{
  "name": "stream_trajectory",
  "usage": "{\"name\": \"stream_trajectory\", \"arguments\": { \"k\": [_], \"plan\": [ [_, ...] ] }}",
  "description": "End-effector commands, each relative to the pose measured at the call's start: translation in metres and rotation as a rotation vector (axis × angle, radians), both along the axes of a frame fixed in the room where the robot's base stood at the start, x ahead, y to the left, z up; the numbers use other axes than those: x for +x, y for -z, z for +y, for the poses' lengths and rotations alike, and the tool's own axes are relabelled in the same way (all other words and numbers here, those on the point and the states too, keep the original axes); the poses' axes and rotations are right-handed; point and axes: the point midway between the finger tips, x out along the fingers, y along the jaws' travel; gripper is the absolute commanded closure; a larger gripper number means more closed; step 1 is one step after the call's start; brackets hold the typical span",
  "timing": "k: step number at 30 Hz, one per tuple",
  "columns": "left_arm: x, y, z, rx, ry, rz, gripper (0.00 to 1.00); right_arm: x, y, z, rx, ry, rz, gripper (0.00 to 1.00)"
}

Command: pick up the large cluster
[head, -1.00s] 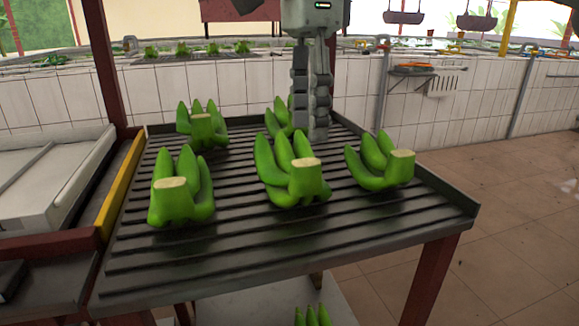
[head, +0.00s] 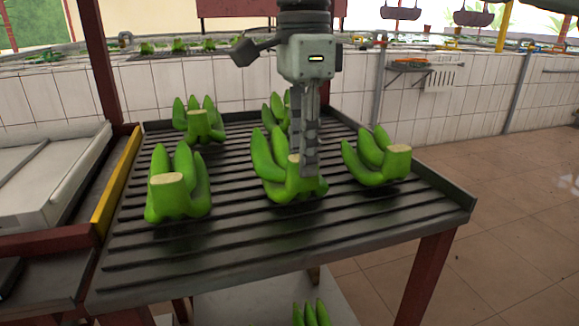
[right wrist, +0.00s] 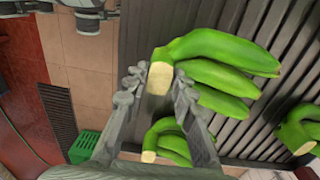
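A big green banana cluster (head: 268,172) with a pale cut crown lies at the front middle of the slatted table (head: 250,248). In the right wrist view the cluster (right wrist: 222,75) has its crown between the fingertips, with bananas pointing right. My right gripper (head: 304,172) points down over this crown and partly hides it. In the right wrist view its fingers (right wrist: 159,78) stand apart, one on each side of the crown; I cannot tell whether they touch it. My left gripper is not in view.
Other clusters lie at front left (head: 178,190), right (head: 378,158), back left (head: 200,122) and back middle (head: 276,112). More bananas (head: 312,314) show below the table. A white tray (head: 45,170) stands at left. A green crate (right wrist: 83,147) is on the floor.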

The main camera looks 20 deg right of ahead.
Motion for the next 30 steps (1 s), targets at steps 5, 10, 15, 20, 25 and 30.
{"name": "stream_trajectory", "arguments": {
  "k": [5, 10, 15, 20, 25, 30],
  "plan": [
    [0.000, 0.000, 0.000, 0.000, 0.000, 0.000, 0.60, 0.000, 0.000, 0.000, 0.000, 0.000, -0.001, 1.00],
    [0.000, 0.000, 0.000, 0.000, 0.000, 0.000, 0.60, 0.001, -0.003, 0.001, 0.003, 0.000, -0.007, 1.00],
    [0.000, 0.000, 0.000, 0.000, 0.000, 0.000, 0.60, 0.001, -0.003, 0.001, 0.003, 0.000, -0.006, 1.00],
    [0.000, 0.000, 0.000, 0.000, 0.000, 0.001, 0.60, 0.001, -0.009, 0.001, 0.003, 0.000, -0.006, 1.00],
    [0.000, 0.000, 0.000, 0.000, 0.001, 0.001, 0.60, 0.001, -0.024, 0.001, 0.004, 0.000, -0.005, 1.00],
    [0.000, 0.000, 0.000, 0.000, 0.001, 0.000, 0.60, 0.001, -0.043, 0.001, 0.004, -0.001, -0.006, 1.00]
  ]
}}
